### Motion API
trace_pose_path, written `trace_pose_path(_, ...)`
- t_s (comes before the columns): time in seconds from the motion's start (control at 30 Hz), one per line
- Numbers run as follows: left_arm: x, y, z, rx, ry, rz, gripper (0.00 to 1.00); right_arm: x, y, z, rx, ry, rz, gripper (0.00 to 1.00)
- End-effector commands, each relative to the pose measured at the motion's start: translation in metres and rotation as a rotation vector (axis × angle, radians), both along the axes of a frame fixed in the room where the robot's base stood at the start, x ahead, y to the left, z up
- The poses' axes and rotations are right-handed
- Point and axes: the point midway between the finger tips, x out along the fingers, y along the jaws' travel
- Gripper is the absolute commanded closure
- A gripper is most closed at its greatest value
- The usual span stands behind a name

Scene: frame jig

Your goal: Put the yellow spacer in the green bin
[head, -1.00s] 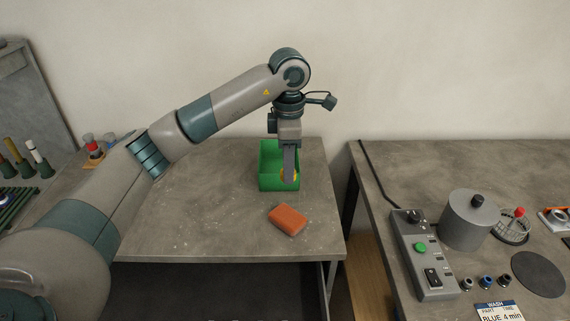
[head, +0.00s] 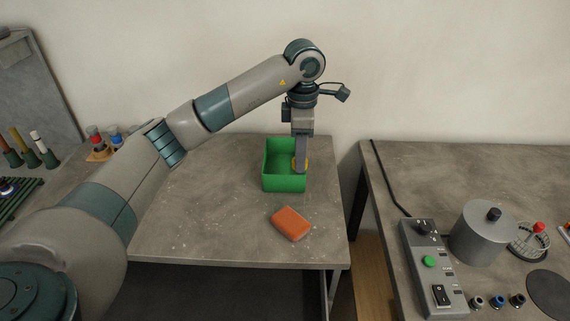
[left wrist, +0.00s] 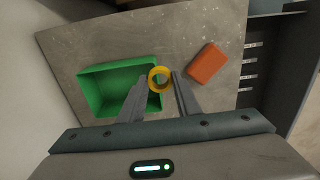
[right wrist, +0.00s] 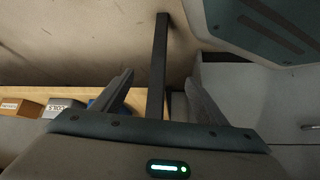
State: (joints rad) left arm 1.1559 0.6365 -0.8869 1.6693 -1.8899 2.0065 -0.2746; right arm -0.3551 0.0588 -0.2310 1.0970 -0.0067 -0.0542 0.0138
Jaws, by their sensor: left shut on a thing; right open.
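The yellow spacer (left wrist: 159,78) is a ring held between the fingertips of my left gripper (left wrist: 160,83). In the head view, the left gripper (head: 301,168) points down at the right side of the green bin (head: 284,184), with a bit of the yellow spacer (head: 306,163) showing around the fingers. In the left wrist view, the spacer overlaps the right wall of the green bin (left wrist: 88,92); the height between them is hard to judge. The bin is open-topped and its visible inside is empty. My right gripper (right wrist: 158,85) is open and empty, away from the bin.
An orange block (head: 291,223) lies on the table (head: 200,220) in front of the bin. A second bench (head: 440,165) at the right carries a control box (head: 432,270) and a grey cylinder (head: 478,235). A gap separates the two tables.

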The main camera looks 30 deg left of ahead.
Motion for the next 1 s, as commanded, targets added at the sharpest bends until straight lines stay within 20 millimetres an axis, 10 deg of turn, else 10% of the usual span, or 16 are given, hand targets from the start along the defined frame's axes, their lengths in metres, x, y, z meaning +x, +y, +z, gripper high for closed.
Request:
trace_pose_path(0.5,0.057,0.067,-0.051,-0.002,0.004,0.004,0.91,-0.063,-0.029,-0.028,-0.060,0.184,-0.001,0.34)
trace_pose_path(1.0,0.065,0.076,-0.061,0.000,0.001,0.000,0.91,-0.075,-0.034,-0.033,-0.070,0.212,-0.001,0.34)
